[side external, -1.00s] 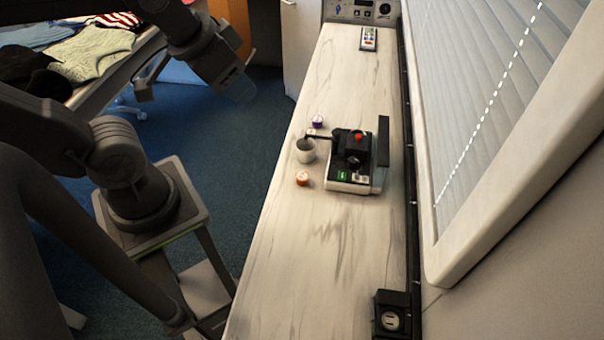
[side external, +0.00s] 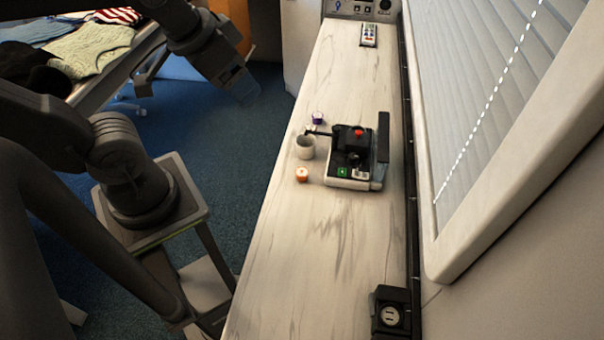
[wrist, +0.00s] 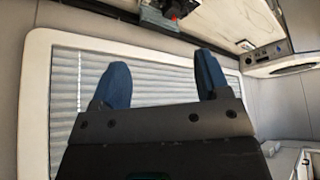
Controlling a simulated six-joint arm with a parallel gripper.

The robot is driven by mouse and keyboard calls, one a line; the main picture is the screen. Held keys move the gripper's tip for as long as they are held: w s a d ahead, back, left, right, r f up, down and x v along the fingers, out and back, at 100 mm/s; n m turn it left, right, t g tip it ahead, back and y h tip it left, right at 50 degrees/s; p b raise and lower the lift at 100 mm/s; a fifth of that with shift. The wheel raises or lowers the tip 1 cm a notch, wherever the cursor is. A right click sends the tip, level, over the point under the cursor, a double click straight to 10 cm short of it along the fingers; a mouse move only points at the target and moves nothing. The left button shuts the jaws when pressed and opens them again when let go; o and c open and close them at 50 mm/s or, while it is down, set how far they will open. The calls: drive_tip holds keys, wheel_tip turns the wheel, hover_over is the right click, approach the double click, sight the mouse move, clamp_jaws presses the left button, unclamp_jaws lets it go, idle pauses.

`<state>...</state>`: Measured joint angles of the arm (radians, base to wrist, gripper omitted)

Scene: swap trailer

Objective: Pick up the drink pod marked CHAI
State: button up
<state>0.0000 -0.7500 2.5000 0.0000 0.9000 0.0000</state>
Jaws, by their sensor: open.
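Two small drink pods stand on the long pale counter: a purple one (side external: 318,118) behind the white cup and an orange one (side external: 302,174) in front of it. Their markings are too small to read, so I cannot tell which is CHAI. My gripper (side external: 243,88) is out over the blue floor, left of the counter and well apart from both pods. In the wrist view my gripper (wrist: 161,72) shows two blue fingers spread apart with nothing between them. No pod can be made out there.
A black and white drink machine (side external: 352,160) stands right of the white cup (side external: 305,148). The window blind (side external: 490,100) borders the right.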

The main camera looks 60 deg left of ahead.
drive_tip(key=m+g, duration=0.6)
drive_tip(key=m, duration=1.2)
hover_over(302, 171)
wheel_tip(302, 171, down, 24)
wheel_tip(302, 171, down, 14)
drive_tip(key=shift+r, duration=0.2)
drive_tip(key=c, duration=1)
drive_tip(key=shift+r, duration=0.1)
